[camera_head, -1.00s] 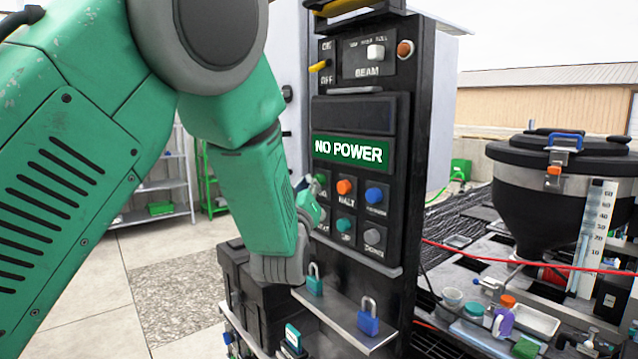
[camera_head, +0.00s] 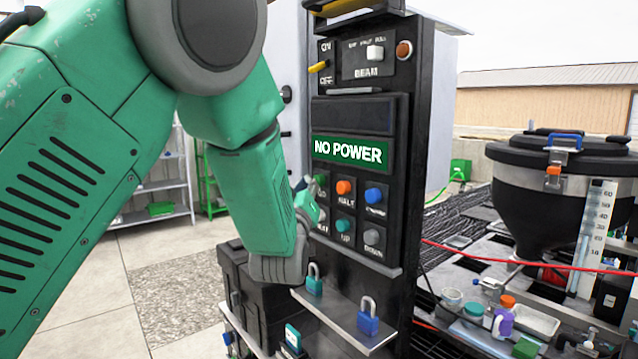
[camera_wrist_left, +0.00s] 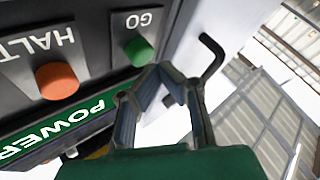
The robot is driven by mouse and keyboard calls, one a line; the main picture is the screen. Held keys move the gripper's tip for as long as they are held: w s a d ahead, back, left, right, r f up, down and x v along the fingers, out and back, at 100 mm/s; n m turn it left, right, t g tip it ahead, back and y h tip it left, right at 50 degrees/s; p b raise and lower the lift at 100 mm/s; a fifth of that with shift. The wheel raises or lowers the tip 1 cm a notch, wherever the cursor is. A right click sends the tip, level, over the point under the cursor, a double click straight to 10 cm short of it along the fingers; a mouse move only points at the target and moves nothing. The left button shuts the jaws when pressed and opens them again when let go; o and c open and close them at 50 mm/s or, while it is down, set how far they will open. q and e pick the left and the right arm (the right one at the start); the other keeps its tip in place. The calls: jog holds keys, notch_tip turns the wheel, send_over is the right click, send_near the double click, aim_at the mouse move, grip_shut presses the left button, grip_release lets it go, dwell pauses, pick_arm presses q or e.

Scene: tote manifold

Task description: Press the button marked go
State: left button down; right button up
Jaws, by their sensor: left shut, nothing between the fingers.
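The green go button (camera_head: 321,180) is at the upper left of the button block on the black control panel (camera_head: 408,130). In the left wrist view the go button (camera_wrist_left: 139,51) shows under its upside-down GO label. My left gripper (camera_head: 308,187) is shut and empty at the panel's left edge. In the left wrist view the left gripper's fingertips (camera_wrist_left: 162,72) are close beside the button's edge. I cannot tell whether they touch it. My right gripper is not in view.
The orange HALT button (camera_head: 344,187) and a blue button (camera_head: 374,195) sit to the right of go. A green display (camera_head: 350,150) above them reads NO POWER. A ledge with two padlocks (camera_head: 368,318) juts out below. A bent black handle (camera_wrist_left: 211,58) is near the fingers.

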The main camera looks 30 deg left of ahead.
pick_arm(q)
jog(key=shift+w+a, duration=0.3)
jog(key=shift+a, duration=0.15)
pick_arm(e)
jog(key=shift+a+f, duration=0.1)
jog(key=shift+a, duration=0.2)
pick_arm(q)
jog(key=shift+d, duration=0.3)
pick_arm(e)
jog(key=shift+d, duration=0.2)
